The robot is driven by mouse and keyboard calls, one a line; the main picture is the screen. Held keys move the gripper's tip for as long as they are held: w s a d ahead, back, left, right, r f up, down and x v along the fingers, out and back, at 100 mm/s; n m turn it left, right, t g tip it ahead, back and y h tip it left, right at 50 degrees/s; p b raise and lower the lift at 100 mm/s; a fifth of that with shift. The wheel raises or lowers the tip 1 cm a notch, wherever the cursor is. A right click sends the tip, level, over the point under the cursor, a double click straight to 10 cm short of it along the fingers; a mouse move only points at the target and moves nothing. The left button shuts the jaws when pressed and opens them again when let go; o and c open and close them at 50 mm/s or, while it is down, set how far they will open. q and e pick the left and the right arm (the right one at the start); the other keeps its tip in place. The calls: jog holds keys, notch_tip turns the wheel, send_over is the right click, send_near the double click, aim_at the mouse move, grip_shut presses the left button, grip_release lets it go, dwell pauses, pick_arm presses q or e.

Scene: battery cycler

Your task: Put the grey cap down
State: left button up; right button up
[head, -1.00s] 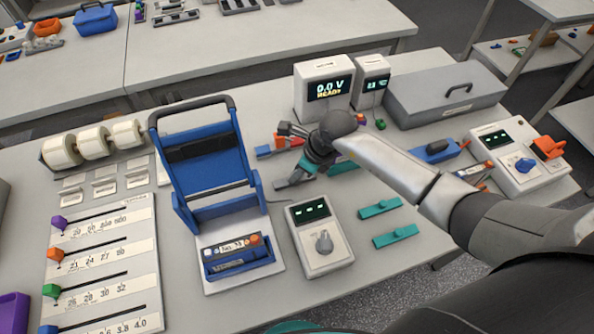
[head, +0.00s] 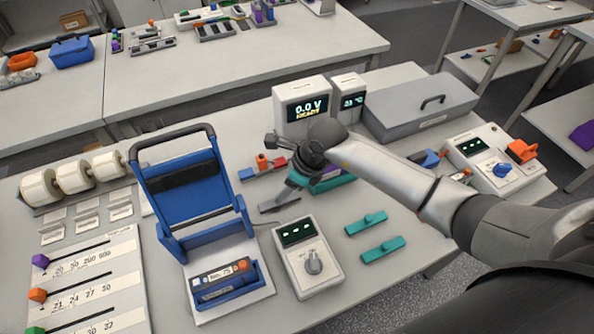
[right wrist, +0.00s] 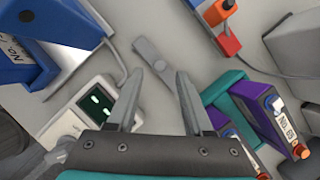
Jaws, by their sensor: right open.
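The grey cap (right wrist: 160,66) is a flat grey bar with a small raised knob. In the right wrist view it lies on the light table top, just beyond and between my fingertips, apparently free of them. My right gripper (right wrist: 158,78) is open, its two fingers spread and nothing between the pads. In the head view my right gripper (head: 284,198) points down at the table between the blue stand and the purple and teal block. There, fingers and cap are both grey and hard to tell apart. My left gripper is not in view.
A dial box (head: 308,262) stands in front of the gripper, and the blue stand (head: 190,195) is to its left. Two teal caps (head: 366,223) lie to the right. A purple and teal holder (right wrist: 250,108) is close by the right finger. The 0.0 V meter (head: 303,108) stands behind.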

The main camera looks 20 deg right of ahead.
jog(key=v, duration=0.8)
jog(key=shift+s, duration=0.1)
